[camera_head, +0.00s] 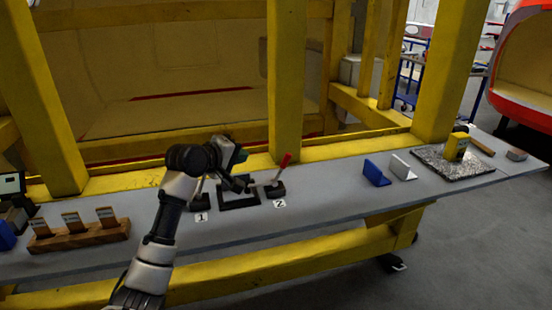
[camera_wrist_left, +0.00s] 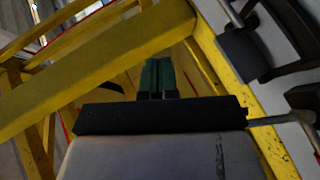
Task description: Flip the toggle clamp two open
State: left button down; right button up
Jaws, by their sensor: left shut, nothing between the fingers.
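Toggle clamp two (camera_head: 275,189) stands on the grey shelf beside the label "2". Its red-tipped handle (camera_head: 285,161) sticks up and leans to the right. My left gripper (camera_head: 241,155) is shut and empty, above and to the left of clamp two, apart from the red handle. Its green fingertips (camera_wrist_left: 158,76) are together in the left wrist view. Toggle clamp one (camera_head: 199,201) is beside the label "1", partly hidden by my left arm. A black frame (camera_head: 240,205) lies between the two clamps. My right gripper is out of view.
A yellow post (camera_head: 286,80) rises just behind clamp two. A wooden block with cards (camera_head: 80,238) is at the left. A blue bracket (camera_head: 376,173), a white bracket (camera_head: 402,168) and a speckled plate (camera_head: 470,172) are at the right.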

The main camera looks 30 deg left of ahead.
pick_arm(q)
jog(key=x, duration=0.4)
jog(key=d+p+x, duration=0.1)
jog(key=x, duration=0.3)
jog(key=d+p+x, duration=0.1)
jog(key=x, duration=0.3)
jog(key=shift+s+f, duration=0.1)
jog(key=shift+f, duration=0.15)
jog(key=shift+w+d+f, duration=0.25)
jog(key=shift+d+f, duration=0.05)
jog(key=shift+d, duration=0.1)
